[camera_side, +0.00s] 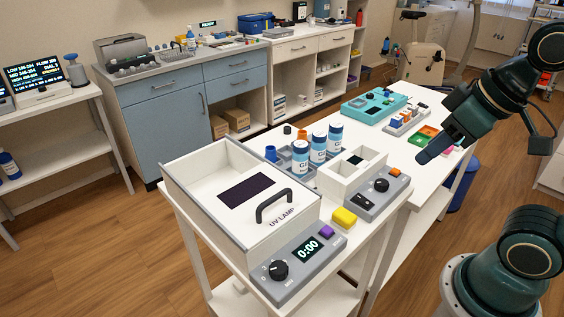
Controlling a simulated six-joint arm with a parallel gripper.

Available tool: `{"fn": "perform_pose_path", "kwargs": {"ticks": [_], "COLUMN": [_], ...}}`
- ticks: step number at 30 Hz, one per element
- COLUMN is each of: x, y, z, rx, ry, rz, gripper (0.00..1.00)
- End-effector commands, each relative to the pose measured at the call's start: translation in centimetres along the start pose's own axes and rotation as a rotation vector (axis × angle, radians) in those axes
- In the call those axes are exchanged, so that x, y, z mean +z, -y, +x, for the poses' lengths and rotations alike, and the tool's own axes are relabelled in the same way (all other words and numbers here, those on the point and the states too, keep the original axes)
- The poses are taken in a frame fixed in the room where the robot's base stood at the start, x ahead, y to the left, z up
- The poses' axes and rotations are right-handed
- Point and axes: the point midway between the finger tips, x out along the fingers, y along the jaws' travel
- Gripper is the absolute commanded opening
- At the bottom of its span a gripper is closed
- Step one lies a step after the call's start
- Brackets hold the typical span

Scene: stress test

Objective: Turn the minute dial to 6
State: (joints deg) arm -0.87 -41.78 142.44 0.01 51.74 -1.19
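The white UV lamp box (222,225) stands at the near end of the white table. On its grey front panel (312,278) is a round black dial (278,270), with small markings too fine to read. Beside the dial, a display (309,249) shows 0:00, and a purple button (327,231) is to its right. My gripper (430,155) hangs over the table's right side, pointing down and left, well away from the dial and touching nothing that I can see. Its fingers overlap in this view, so their opening is hidden.
A smaller grey device with a black knob (381,185) and an orange button stands behind the lamp box. A yellow block (344,217) lies between them. Labelled bottles (318,148) stand in a rack behind. A teal device (374,105) is further back.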

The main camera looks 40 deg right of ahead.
Motion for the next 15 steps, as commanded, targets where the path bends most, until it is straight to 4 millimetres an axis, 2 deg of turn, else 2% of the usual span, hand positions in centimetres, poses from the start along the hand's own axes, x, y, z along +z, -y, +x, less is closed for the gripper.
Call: {"fn": "perform_pose_path", "kwargs": {"ticks": [8, 15], "x": [-2.7, -5.8], "y": [2.0, 5.5], "z": [0.8, 2.4], "rx": [-0.049, -0.116], "ry": [0.073, 0.154], "rz": [-0.218, -0.512], "gripper": [0.38, 0.38]}}
